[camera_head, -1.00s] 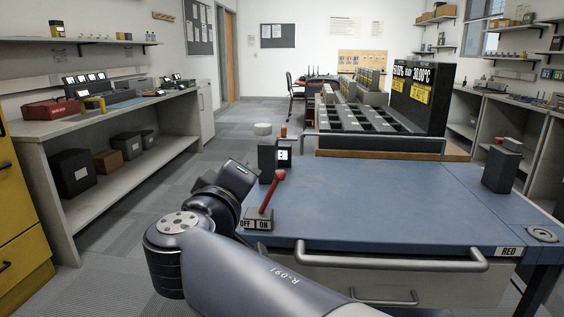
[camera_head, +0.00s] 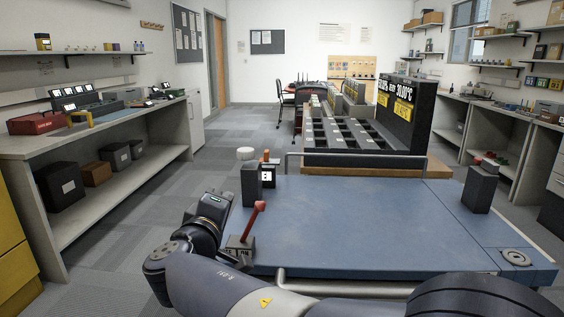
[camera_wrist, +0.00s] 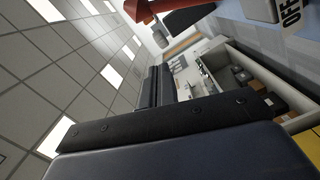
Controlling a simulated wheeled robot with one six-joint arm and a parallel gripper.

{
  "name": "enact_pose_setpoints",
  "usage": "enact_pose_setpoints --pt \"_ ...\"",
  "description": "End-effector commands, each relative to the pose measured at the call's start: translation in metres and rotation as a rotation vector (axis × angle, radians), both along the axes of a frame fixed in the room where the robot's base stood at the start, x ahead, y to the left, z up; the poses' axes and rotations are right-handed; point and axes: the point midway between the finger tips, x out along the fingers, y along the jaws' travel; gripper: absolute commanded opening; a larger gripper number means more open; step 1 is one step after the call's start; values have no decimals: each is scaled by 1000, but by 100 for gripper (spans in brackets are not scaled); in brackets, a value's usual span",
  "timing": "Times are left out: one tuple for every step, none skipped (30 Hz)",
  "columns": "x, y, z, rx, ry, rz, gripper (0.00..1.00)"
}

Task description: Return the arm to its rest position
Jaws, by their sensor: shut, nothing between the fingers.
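My arm reaches in from the bottom of the head view and bends at the near left of the blue-topped bench (camera_head: 350,215). My gripper (camera_head: 214,203) is at its end, left of the red-handled lever (camera_head: 255,218), seemingly apart from it. In the wrist view two dark fingers of my gripper (camera_wrist: 156,70) lie close together, shut and empty. The lever's red handle (camera_wrist: 188,18) and its OFF plate (camera_wrist: 291,14) show at the top of that view. The lever leans to the right in the head view. My arm partly hides its base.
A dark post (camera_head: 481,190) stands at the bench's right. A sorting rack (camera_head: 355,140) stands beyond the bench. A side counter (camera_head: 100,132) runs along the left, with clear carpet between.

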Motion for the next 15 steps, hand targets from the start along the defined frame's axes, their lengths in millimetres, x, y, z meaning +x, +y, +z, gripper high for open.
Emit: enact_pose_setpoints --pt "-1 4 4 -19 3 2 0" --pt "-1 5 3 -30 3 3 0" --pt "-1 7 3 -45 3 4 0" --pt "-2 9 2 -57 3 5 0" --pt "-2 11 1 -67 4 6 0" --pt "-3 13 1 -81 4 8 0" --pt "-3 14 1 -91 3 9 0" --pt "-4 16 0 -101 2 10 0" --pt "-5 18 -1 -114 2 12 0" --pt "-4 19 -1 -123 3 12 0" --pt "-4 20 -2 -132 4 12 0" --pt "-4 21 -2 -144 4 12 0" --pt "-4 22 -3 -151 5 12 0" --pt "-4 23 -4 -159 5 12 0" --pt "-4 24 -4 -167 6 11 0"
